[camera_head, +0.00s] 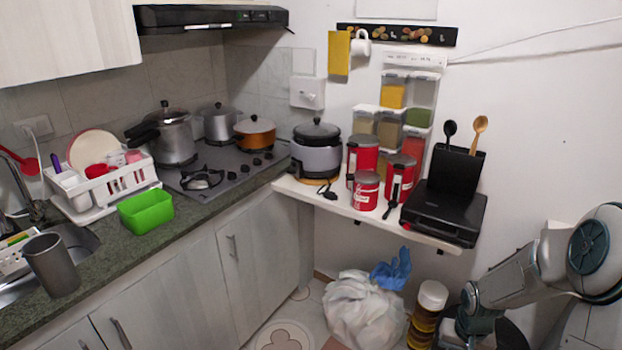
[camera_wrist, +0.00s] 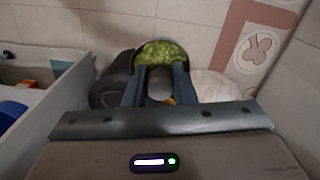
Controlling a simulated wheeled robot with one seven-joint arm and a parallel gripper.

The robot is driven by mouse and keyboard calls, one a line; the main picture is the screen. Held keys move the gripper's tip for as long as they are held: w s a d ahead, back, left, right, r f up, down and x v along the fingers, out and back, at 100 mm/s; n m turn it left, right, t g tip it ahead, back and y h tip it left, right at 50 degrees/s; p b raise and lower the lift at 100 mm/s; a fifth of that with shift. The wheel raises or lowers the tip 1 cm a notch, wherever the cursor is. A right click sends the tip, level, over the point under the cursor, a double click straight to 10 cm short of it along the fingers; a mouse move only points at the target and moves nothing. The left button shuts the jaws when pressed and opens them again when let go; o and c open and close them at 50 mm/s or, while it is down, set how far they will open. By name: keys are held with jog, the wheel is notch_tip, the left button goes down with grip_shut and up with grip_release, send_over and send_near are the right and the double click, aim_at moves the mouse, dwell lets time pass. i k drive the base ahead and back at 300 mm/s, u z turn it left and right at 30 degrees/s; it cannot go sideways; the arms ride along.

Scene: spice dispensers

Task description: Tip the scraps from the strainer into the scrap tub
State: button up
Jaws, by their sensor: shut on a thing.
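My gripper (camera_wrist: 161,70) shows in the wrist view with its two fingers shut on the strainer (camera_wrist: 137,51). The strainer appears as a dark round rim beyond the fingertips, filled with green scraps (camera_wrist: 166,52). Its grip is partly hidden between the fingers. A bright green open tub (camera_head: 146,211), which looks like the scrap tub, stands on the counter in the head view, far to the left of my arm. It looks empty from here. In the head view my arm reaches down at the lower right, and I cannot make out the gripper or strainer there.
A white bag (camera_head: 365,310) and stacked jars (camera_head: 429,312) stand on the floor near my arm. The wall shelf (camera_head: 350,208) holds red canisters and a black appliance.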

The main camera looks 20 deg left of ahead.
aim_at(143, 213)
jog(key=u, duration=0.4)
jog(key=i, duration=0.7)
jog(key=u, duration=1.15)
jog(key=i, duration=0.45)
jog(key=u, duration=0.5)
